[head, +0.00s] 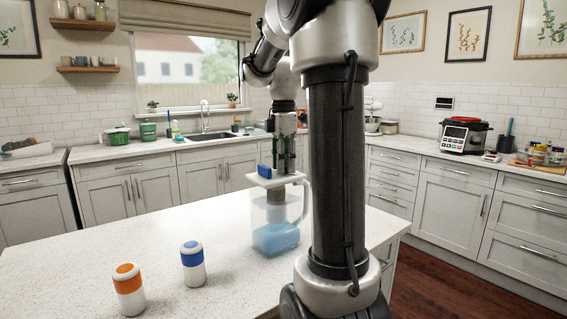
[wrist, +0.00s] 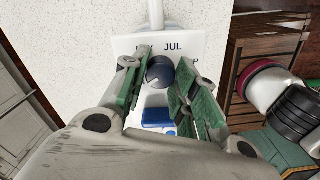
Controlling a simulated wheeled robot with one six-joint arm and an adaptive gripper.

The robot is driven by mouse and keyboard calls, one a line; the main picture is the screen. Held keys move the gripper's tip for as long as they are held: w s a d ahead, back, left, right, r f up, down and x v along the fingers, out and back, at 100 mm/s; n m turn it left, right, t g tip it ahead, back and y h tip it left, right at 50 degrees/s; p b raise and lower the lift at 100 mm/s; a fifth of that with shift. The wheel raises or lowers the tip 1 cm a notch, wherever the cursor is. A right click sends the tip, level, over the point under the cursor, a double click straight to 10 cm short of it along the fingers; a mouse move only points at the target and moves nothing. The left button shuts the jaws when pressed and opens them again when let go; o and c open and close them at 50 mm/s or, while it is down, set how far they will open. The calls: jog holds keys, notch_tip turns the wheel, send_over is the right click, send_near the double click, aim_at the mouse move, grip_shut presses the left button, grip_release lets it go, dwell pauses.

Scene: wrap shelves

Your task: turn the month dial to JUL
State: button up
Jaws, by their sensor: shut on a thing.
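A clear pitcher (head: 256,215) with blue liquid stands on the white counter, with a white lid (head: 253,181) on top. In the wrist view the lid (wrist: 205,47) carries a round dark dial (wrist: 160,70), with JUL printed beyond it. A label at the left is mostly hidden by a finger; one at the right shows only its last letters, "P" among them. My gripper (wrist: 160,80) points down at the lid, its green-padded fingers on either side of the dial, shut on it. It also shows above the lid in the head view (head: 282,168). The dial's pointer direction is unclear.
A blue block-like part (wrist: 158,117) sits on the lid beside the dial. An orange-topped jar (head: 129,290) and a blue-topped jar (head: 193,267) stand on the counter, left of the pitcher. The counter (head: 90,270) is otherwise mostly clear.

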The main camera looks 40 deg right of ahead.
jog(key=m, duration=0.6)
jog(key=shift+m, duration=0.4)
jog(key=m, duration=0.3)
jog(key=shift+m, duration=0.3)
jog(key=m, duration=0.3)
jog(key=shift+m, duration=0.4)
jog(key=m, duration=0.3)
jog(key=shift+d+m, duration=0.1)
jog(key=shift+m, duration=0.2)
jog(key=m, duration=0.3)
jog(key=shift+m, duration=0.3)
jog(key=m, duration=0.3)
jog(key=shift+m, duration=2.1)
